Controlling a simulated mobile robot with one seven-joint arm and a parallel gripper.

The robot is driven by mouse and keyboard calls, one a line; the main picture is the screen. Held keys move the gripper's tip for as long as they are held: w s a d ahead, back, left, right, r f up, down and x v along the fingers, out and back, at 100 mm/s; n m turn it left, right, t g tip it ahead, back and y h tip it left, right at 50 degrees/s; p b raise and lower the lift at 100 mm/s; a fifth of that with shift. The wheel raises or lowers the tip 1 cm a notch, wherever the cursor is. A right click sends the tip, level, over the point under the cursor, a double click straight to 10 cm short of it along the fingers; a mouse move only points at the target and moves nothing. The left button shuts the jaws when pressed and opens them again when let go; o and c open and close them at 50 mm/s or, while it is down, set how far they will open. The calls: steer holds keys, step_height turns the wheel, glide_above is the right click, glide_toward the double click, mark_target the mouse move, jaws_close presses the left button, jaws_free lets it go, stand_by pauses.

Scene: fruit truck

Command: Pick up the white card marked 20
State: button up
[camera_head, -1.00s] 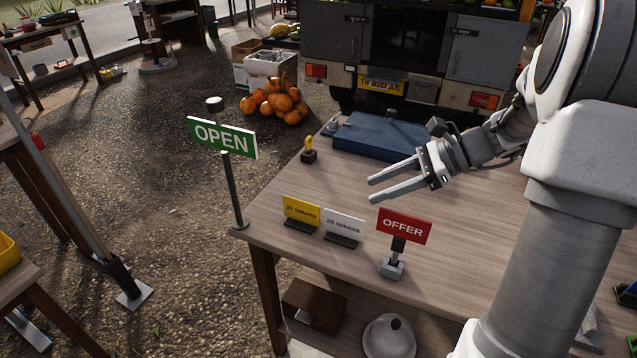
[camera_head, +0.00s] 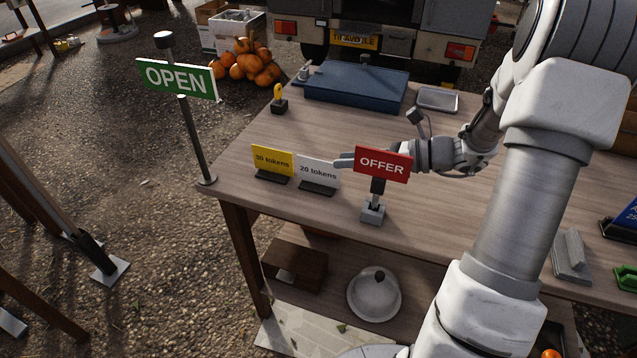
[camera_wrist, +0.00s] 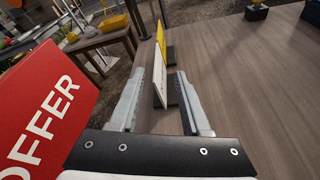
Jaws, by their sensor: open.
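The white card marked "20 tokens" (camera_head: 318,172) stands upright in a dark base near the table's front left edge. In the wrist view the white card (camera_wrist: 160,79) shows edge-on between my two open fingers, near their tips. My gripper (camera_wrist: 157,92) is open, and no contact with the card is visible. In the head view my gripper (camera_head: 343,160) is low over the table beside the card's right end, and the red OFFER sign hides much of it.
The red OFFER sign (camera_head: 382,164) stands close in front of my gripper and fills the left of the wrist view (camera_wrist: 45,115). A yellow "30 tokens" card (camera_head: 272,160) stands just left of the white card. A blue case (camera_head: 356,86) lies behind; the table between is clear.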

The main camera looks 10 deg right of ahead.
mark_target(319, 161)
steer(key=shift+r+b+x, duration=0.2)
steer(key=shift+b+x, duration=0.9)
steer(key=shift+x, duration=2.35)
steer(key=shift+s+a, duration=0.1)
steer(key=shift+s, duration=0.05)
jaws_close()
steer(key=shift+s+f, duration=0.1)
steer(key=shift+f, duration=0.1)
